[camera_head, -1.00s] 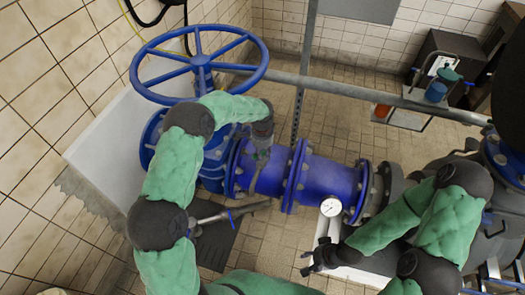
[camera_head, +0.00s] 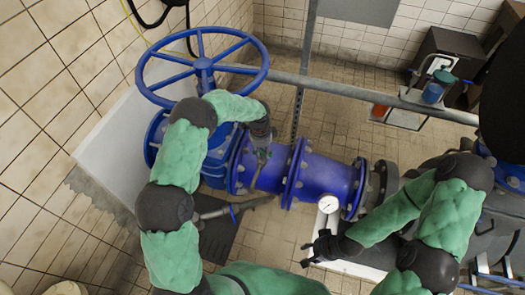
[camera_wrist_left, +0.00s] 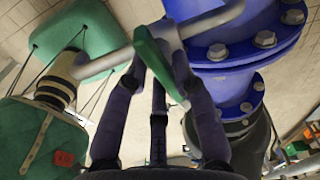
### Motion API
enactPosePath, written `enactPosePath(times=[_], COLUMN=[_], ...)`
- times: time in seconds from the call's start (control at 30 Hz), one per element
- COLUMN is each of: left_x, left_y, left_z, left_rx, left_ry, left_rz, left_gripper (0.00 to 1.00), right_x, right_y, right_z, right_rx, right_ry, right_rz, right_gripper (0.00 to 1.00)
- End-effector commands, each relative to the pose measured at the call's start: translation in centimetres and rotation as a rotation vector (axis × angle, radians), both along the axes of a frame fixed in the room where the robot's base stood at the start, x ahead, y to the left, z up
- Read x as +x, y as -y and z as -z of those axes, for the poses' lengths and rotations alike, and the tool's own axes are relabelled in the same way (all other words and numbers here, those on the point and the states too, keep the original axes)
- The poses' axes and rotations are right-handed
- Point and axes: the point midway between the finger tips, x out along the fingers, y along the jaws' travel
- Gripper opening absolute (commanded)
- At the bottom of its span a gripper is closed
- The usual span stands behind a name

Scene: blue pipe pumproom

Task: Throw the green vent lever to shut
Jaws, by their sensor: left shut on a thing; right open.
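The green vent lever (camera_wrist_left: 158,62) shows in the left wrist view as a flat green bar at a grey metal pipe fitting. My left gripper (camera_wrist_left: 160,75) has its dark fingers around the bar and is shut on it. In the head view my left gripper (camera_head: 262,154) reaches down over the blue pipe (camera_head: 325,180), and the lever is mostly hidden there by the fingers. My right gripper (camera_head: 318,248) is open and empty, low and to the right, near the white gauge (camera_head: 328,204).
A large blue handwheel (camera_head: 205,62) stands behind my left arm. A grey rail (camera_head: 350,92) crosses behind the pipe. Blue flanges with bolts (camera_wrist_left: 265,40) sit close to my left fingers. A small stand with a blue-green container (camera_head: 433,92) is at the back right.

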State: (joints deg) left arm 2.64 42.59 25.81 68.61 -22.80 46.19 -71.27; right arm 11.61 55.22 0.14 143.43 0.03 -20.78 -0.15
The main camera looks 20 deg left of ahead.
Motion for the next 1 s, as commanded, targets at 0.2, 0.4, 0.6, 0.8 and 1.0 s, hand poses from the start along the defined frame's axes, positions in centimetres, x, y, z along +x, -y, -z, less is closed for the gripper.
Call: enactPosePath(times=[0.2, 0.4, 0.6, 0.8, 1.0], left_x=[-0.31, -0.35, -0.33, -0.17, -0.10], left_y=[0.06, 0.06, 0.06, 0.01, 0.01], left_z=[0.25, 0.28, 0.28, 0.15, 0.13], left_rx=[-0.002, -0.002, -0.002, -0.002, 0.001], left_ry=[-0.009, -0.010, -0.009, -0.005, -0.003], left_rz=[0.024, 0.024, 0.024, 0.022, 0.004], left_gripper=[0.00, 0.00, 0.46, 0.46, 0.46], right_x=[-0.01, -0.01, 0.00, 0.00, 0.01], right_y=[0.00, 0.00, 0.01, 0.00, 0.01], right_z=[-0.12, -0.10, -0.10, -0.11, 0.04], right_rx=[0.000, 0.000, 0.000, 0.000, 0.000], right_ry=[0.000, 0.000, 0.000, 0.000, 0.000], right_rz=[0.000, 0.000, 0.000, 0.000, 0.000], right_gripper=[0.44, 0.44, 0.44, 0.44, 0.44])
